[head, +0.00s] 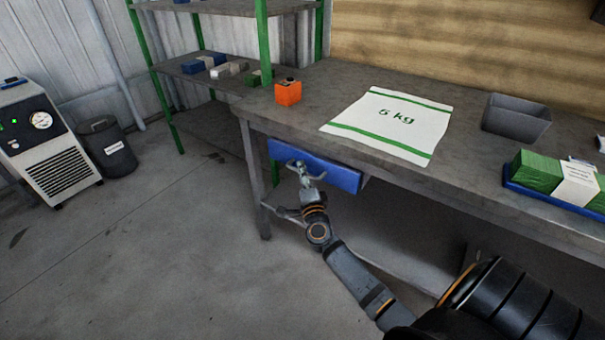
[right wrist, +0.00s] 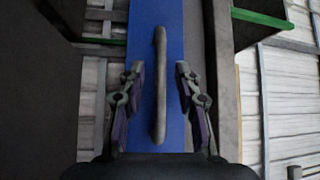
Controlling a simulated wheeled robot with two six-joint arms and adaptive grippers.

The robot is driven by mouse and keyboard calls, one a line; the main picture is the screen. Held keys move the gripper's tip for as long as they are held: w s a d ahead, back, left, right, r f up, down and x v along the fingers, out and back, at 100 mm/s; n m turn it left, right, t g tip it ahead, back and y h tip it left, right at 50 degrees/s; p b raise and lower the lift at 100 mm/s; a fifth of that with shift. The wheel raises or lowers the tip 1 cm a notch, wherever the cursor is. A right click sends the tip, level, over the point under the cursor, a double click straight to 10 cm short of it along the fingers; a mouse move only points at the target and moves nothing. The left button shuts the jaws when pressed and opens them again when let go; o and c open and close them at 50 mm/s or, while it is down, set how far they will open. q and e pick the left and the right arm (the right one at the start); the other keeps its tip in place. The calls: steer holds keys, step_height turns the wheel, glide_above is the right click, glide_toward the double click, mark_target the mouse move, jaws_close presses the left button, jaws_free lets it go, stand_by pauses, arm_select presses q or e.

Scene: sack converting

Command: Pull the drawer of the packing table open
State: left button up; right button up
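The packing table (head: 325,88) has a blue drawer (head: 340,177) under its top, near the left end. The drawer front stands close to the table's front edge; I cannot tell whether it is out at all. My right gripper (head: 297,166) is at the drawer front, toward its left part. In the right wrist view the grey bar handle (right wrist: 160,85) runs upright across the blue front. The two fingers of the gripper (right wrist: 158,95) are apart, one on each side of the handle, with gaps between. My left gripper is in neither view.
A green-posted shelf (head: 225,78) stands behind left. The floor (head: 150,240) left of the table is clear.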

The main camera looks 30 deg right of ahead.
steer(key=shift+w+d, duration=0.1)
steer(key=shift+w, duration=0.1)
steer(key=shift+c, duration=0.2)
jaws_close()
